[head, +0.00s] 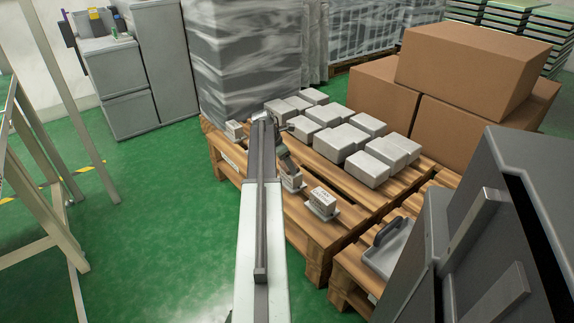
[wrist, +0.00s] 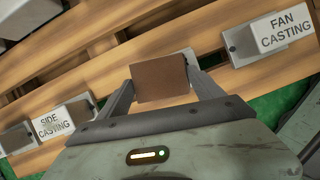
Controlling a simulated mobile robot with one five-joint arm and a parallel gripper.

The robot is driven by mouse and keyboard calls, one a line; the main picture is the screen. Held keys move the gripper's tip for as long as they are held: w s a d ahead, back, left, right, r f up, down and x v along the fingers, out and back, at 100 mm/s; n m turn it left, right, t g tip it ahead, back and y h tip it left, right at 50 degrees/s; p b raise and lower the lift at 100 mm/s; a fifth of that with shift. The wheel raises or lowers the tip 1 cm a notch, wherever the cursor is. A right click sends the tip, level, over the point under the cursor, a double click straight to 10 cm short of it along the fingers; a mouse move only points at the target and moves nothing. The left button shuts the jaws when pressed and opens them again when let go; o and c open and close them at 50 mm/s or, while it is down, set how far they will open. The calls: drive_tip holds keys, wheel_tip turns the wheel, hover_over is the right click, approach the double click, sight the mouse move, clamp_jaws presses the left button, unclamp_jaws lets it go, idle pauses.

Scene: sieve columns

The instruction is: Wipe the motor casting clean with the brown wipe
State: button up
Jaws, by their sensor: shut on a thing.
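My gripper (wrist: 160,85) is shut on the brown wipe (wrist: 160,80), a flat brown block between its fingertips in the wrist view. In the head view my gripper (head: 287,166) points down over the front edge of the pallet, close to a small labelled casting (head: 292,183). I cannot read that label. In the wrist view a pale edge (wrist: 188,54) shows just behind the wipe; most of what lies there is hidden. No label reading "motor casting" is legible. I cannot tell whether the wipe touches anything.
In the wrist view the side casting (wrist: 52,122), with a dark smudge, sits left and the fan casting (wrist: 282,32) right. Rows of grey blocks (head: 343,140) stand behind on the wooden pallet (head: 315,240). A grey handled tray (head: 392,255) and cartons (head: 470,65) are to the right.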

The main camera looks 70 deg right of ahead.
drive_tip(key=shift+w+d, duration=1.25)
drive_tip(key=shift+w, duration=0.6)
drive_tip(key=shift+s+a, duration=0.6)
drive_tip(key=shift+s, duration=0.2)
drive_tip(key=shift+s+a, duration=0.55)
drive_tip(key=shift+s, duration=0.3)
drive_tip(key=shift+s+a, duration=0.6)
drive_tip(key=shift+s, duration=0.2)
drive_tip(key=shift+w+d, duration=0.85)
drive_tip(key=shift+w, duration=0.2)
drive_tip(key=w+d, duration=0.1)
drive_tip(key=w, duration=0.1)
drive_tip(key=shift+w+d, duration=0.35)
drive_tip(key=shift+w, duration=0.05)
wheel_tip(320, 180, up, 6)
drive_tip(key=p, duration=0.6)
